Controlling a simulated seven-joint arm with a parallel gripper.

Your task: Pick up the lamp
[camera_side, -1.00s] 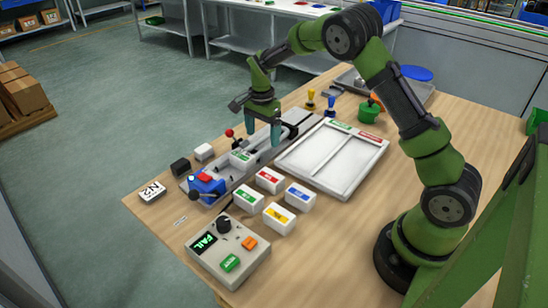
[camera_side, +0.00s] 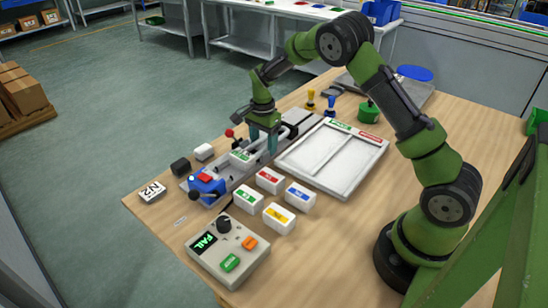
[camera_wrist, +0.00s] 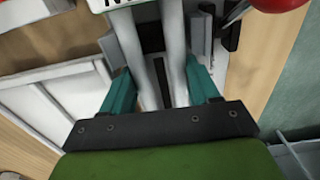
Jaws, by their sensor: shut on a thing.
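My gripper (camera_side: 263,145) is low over the long grey fixture (camera_side: 213,188) in the side view. In the wrist view its two teal fingers (camera_wrist: 161,85) are closed in on a pale body with bright curved edges (camera_wrist: 176,60), which looks like the lamp, of clear glass. One finger is on each side of it. Its lower end is hidden in the fixture, and I cannot tell whether it is lifted. In the side view the fingers mostly hide it.
A white divided tray (camera_side: 333,190) lies right of the fixture. Several small white boxes with coloured labels (camera_side: 269,180) and a control box showing FAIL (camera_side: 228,250) stand in front. A red-knobbed lever (camera_side: 230,133) rises on the left. A green pot (camera_side: 369,113) stands behind the tray.

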